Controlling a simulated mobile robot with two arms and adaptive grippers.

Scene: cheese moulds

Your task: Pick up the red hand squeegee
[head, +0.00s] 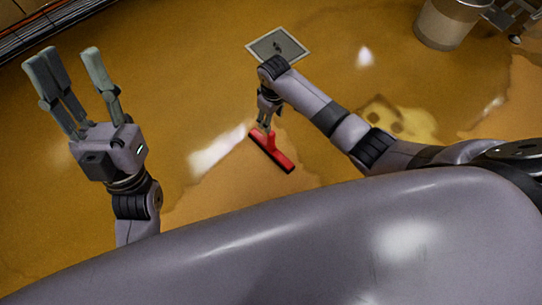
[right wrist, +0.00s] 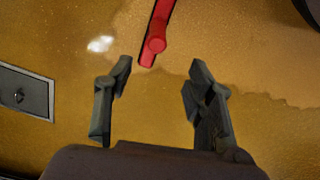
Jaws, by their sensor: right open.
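The red hand squeegee (head: 272,153) lies on the wet ochre floor near the middle of the head view. In the right wrist view the squeegee (right wrist: 157,35) shows at the top centre, just beyond the fingertips, partly cut off by the frame edge. My right gripper (head: 265,124) reaches down over the squeegee's handle end in the head view. In the right wrist view this gripper (right wrist: 161,68) is open, with nothing between its fingers. Whether it touches the squeegee cannot be told. My left gripper (head: 68,62) is raised at the left, open and empty.
A square drain plate (head: 278,46) is set in the floor beyond my right arm; it also shows in the right wrist view (right wrist: 40,98). A metal bucket (head: 448,25) stands at the upper right. The floor around the squeegee is clear, with wet patches.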

